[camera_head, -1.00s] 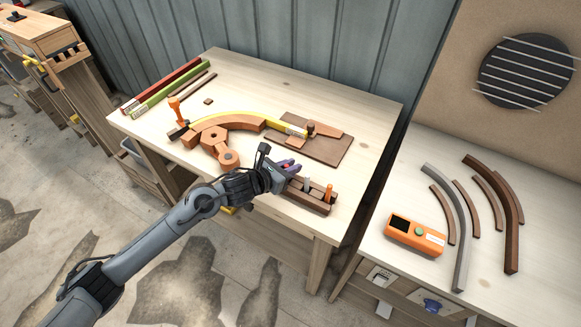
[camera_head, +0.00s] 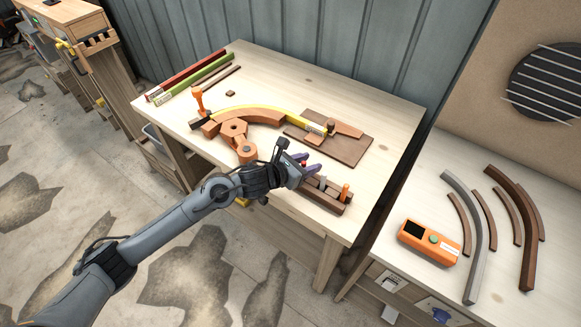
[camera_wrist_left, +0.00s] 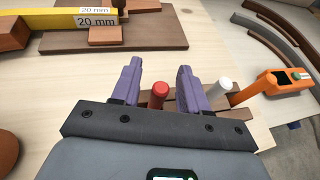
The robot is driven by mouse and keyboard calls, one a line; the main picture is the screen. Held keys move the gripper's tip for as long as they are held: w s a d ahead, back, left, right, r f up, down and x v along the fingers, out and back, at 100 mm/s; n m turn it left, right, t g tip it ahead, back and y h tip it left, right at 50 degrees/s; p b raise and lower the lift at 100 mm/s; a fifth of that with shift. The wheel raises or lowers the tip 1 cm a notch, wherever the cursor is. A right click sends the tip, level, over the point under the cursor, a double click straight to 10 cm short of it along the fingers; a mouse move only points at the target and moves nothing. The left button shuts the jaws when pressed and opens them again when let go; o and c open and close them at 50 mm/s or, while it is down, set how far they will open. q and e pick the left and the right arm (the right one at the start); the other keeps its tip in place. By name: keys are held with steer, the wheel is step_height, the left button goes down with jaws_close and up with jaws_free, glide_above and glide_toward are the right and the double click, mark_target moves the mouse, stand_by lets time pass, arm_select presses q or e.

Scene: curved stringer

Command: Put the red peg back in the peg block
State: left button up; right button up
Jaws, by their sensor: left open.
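The red peg (camera_wrist_left: 158,94) stands upright between the two purple fingers of my left gripper (camera_wrist_left: 160,70). There is a visible gap on each side of it in the left wrist view. A bit of its red top shows in the head view (camera_head: 303,163). The brown peg block (camera_head: 322,203) lies on the workbench, with a grey-white peg (camera_wrist_left: 222,91) and an orange peg (camera_wrist_left: 251,88) standing in it. My left gripper (camera_head: 307,162) is open over the block's left end. The red peg's lower end is hidden, so its seating cannot be told. My right gripper is out of view.
A yellow strip (camera_head: 265,110) marked 20 mm runs along a curved wooden form behind the gripper. A brown board (camera_head: 350,148) lies further back. An orange device (camera_head: 428,242) and curved strips (camera_head: 474,240) lie on the right-hand bench.

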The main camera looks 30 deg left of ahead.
arm_select(q)
steer(key=v, duration=1)
steer(key=s+f+m+g+y, duration=0.2)
steer(key=s+f+m+g, duration=0.2)
steer(key=s+m, duration=1)
steer(key=s+f+m+g+y+p, duration=0.1)
steer(key=s+f+m+g+y, duration=0.2)
steer(key=s+f+m, duration=0.7)
steer(key=s+m+g, duration=0.1)
steer(key=s+m, duration=0.3)
steer(key=m, duration=0.5)
steer(key=shift+s+d+g, duration=0.2)
steer(key=shift+d+g, duration=0.1)
steer(key=shift+g, duration=0.1)
steer(key=shift+r, duration=0.1)
